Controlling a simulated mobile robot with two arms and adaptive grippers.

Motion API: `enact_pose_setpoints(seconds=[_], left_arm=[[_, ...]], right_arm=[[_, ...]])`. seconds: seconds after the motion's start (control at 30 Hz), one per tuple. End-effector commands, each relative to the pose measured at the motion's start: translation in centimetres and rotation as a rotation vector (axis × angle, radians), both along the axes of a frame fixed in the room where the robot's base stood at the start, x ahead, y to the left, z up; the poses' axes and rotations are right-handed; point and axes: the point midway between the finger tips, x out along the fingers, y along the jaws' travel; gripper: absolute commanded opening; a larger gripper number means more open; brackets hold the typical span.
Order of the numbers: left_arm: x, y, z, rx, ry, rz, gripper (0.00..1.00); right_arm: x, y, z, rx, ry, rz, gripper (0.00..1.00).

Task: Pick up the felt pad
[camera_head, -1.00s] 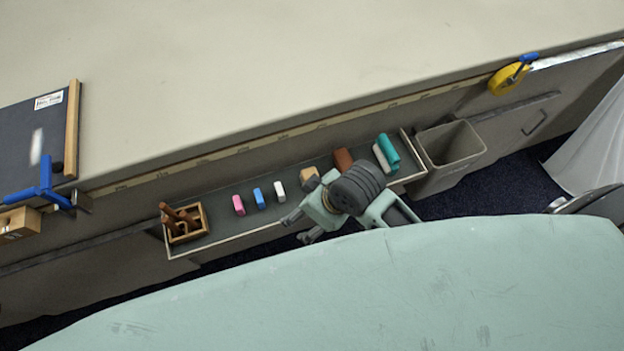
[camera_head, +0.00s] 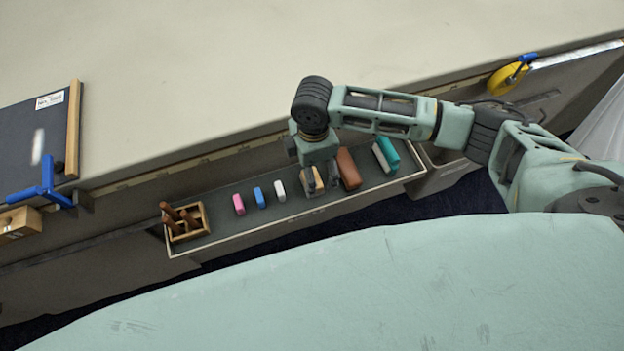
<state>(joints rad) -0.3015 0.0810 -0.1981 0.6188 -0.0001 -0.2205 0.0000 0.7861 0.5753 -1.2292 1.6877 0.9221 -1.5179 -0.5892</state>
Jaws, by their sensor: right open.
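A shallow grey tray (camera_head: 228,238) hangs along the table's front edge and holds several small blocks. A tan block (camera_head: 318,178) lies right below my right gripper (camera_head: 321,190), which points down with its fingers open around or just above it. The fingers hide part of this block, and I cannot tell whether they touch it. A brown block (camera_head: 348,168) lies just right of the gripper. A teal block with a pale piece beside it (camera_head: 387,154) lies at the tray's right end. I cannot tell for sure which is the felt pad. My left gripper is out of view.
Pink (camera_head: 238,204), blue (camera_head: 259,197) and white (camera_head: 279,190) pieces lie left of the gripper. A wooden box (camera_head: 186,222) with brown pegs stands at the tray's left end. The tabletop is mostly clear.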

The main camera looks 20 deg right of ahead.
Motion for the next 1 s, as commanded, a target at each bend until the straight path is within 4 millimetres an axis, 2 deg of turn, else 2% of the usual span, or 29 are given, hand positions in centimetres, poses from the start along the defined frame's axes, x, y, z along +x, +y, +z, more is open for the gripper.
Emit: enact_pose_setpoints(seconds=[0.5,0.8,1.0], left_arm=[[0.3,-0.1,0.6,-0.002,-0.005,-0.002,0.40],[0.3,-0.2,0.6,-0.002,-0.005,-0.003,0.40],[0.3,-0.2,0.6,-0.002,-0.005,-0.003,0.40]], right_arm=[[0.7,0.0,-6.4,0.000,0.001,0.000,0.78],[0.7,0.0,-6.9,0.001,-0.001,0.001,0.78],[0.7,0.0,-6.9,0.001,-0.002,0.000,0.61]])
